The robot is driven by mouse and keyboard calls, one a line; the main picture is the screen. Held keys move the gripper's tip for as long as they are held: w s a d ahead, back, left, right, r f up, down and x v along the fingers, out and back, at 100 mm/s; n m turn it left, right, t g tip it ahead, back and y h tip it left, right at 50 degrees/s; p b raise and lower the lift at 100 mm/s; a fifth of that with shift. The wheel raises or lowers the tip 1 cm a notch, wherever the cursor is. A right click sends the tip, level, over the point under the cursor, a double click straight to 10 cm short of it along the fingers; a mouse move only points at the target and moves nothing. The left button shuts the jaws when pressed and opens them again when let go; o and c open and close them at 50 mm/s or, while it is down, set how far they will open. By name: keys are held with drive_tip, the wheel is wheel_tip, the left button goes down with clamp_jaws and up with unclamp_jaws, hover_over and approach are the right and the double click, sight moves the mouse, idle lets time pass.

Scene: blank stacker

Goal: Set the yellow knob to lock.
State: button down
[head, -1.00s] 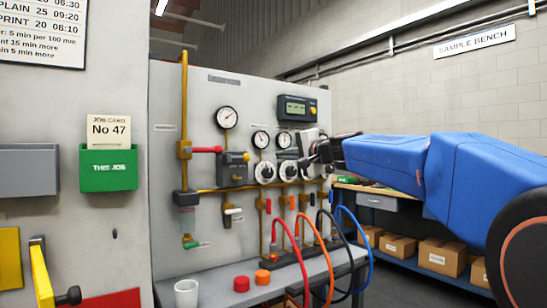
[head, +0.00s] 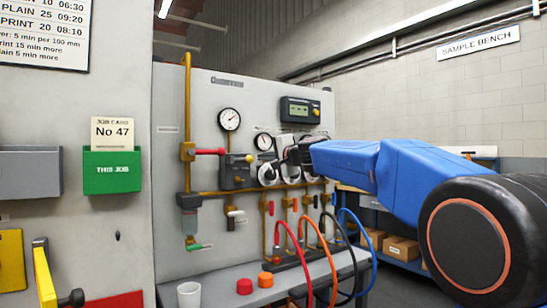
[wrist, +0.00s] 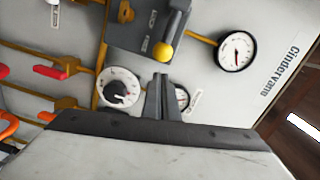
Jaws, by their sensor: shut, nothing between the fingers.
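The yellow knob (head: 249,159) is a small ball on a dark grey box (head: 235,172) on the upright panel. It also shows in the wrist view (wrist: 163,51), at the end of a dark lever on the box. My gripper (head: 288,155) is in front of the panel, to the right of the knob in the head view, near the white dials. In the wrist view its dark fingers (wrist: 160,82) are together, pointing toward the box, with nothing held. They appear just below the knob in that picture and do not visibly touch it.
A white dial (wrist: 122,88) and a small gauge partly behind the fingers are close to my gripper. A red handle (head: 207,151) and brass pipes surround the box. Below, coloured hoses, two knobs and a white cup (head: 189,293) occupy the shelf.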

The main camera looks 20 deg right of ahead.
sight(249, 158)
drive_tip(key=shift+a+f, duration=0.15)
drive_tip(key=shift+a, duration=0.45)
drive_tip(key=shift+s, duration=0.1)
drive_tip(key=shift+s+a, duration=0.25)
drive_tip(key=shift+a, duration=0.5)
drive_tip(key=shift+s+a, duration=0.2)
drive_tip(key=shift+a, duration=0.5)
drive_tip(key=shift+s+a, duration=0.25)
drive_tip(key=shift+a, duration=0.5)
